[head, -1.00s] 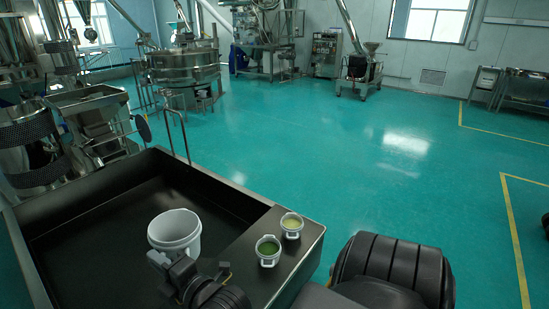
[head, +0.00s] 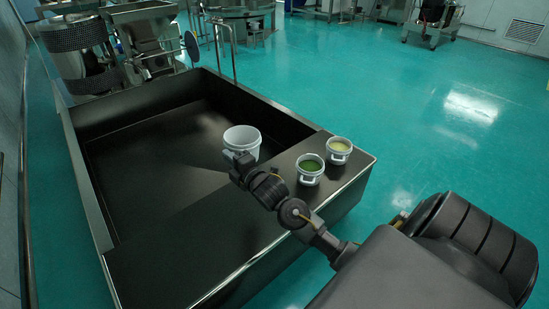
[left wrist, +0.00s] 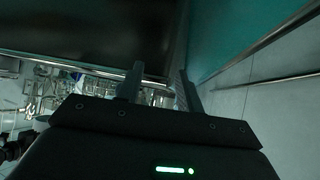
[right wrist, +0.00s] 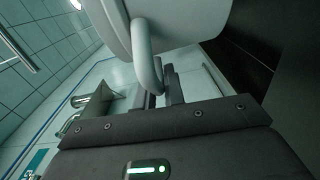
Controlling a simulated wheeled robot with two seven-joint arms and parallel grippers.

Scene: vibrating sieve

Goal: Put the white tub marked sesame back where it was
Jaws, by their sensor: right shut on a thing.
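A white tub (head: 242,142) is held at the inner edge of the dark ledge, partly over the open bin. No marking on it can be read. My right gripper (head: 238,163) is shut on the tub's handle, which shows as a curved bar in the right wrist view (right wrist: 147,60) above the fingers (right wrist: 165,92). The tub's side (right wrist: 185,20) fills the top of that view. Whether the tub touches the ledge I cannot tell. My left gripper (left wrist: 160,85) shows only in the left wrist view, with its fingers apart and nothing between them.
Two small white cups stand on the ledge (head: 190,240) right of the tub: one with green contents (head: 310,170), one with pale yellow contents (head: 338,151). The dark bin (head: 150,140) looks empty. The front left of the ledge is bare. Green floor lies open at right.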

